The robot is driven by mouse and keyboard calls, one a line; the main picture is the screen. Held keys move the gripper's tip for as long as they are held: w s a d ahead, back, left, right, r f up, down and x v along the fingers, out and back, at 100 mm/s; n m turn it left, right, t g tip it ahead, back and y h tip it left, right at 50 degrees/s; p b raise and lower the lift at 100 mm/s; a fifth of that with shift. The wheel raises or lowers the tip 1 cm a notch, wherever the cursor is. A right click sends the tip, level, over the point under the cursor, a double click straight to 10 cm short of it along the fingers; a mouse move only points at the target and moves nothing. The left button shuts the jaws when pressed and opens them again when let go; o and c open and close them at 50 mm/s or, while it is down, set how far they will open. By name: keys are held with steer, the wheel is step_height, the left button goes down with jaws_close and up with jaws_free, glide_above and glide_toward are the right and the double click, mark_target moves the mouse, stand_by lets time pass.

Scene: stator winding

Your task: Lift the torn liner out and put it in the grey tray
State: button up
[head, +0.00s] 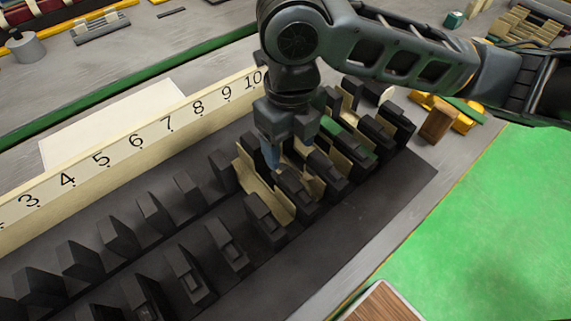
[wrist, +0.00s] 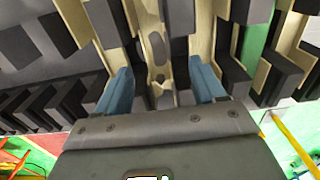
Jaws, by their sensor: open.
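My gripper (head: 270,155) points down over the dark slotted stator block (head: 340,215), at the lined slots in front of the number strip. In the wrist view its two blue fingers (wrist: 160,88) are apart. Between them lies a cream liner (wrist: 157,50) with a hole and a ragged near end, which looks like the torn one. The fingers straddle it; I cannot tell whether they touch it. In the head view the gripper partly hides the liners, so I cannot single out the torn one there. I cannot make out the grey tray for certain in either view.
Other cream liners (head: 265,195) stand in neighbouring slots, close around the fingers. A green piece (head: 350,138) sits among the teeth to the right. The numbered strip (head: 130,142) rises behind the block. A green mat (head: 490,220) on the right is mostly clear.

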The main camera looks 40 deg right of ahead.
mark_target(284, 161)
steer(key=f, duration=0.4)
steer(key=w+f+p, duration=0.1)
steer(key=shift+a+f, duration=0.25)
steer(key=shift+f, duration=0.15)
steer(key=c, duration=0.9)
steer(key=shift+r, duration=0.15)
step_height(284, 161, up, 10)
steer(key=shift+f+b, duration=0.1)
steer(key=shift+b, duration=0.3)
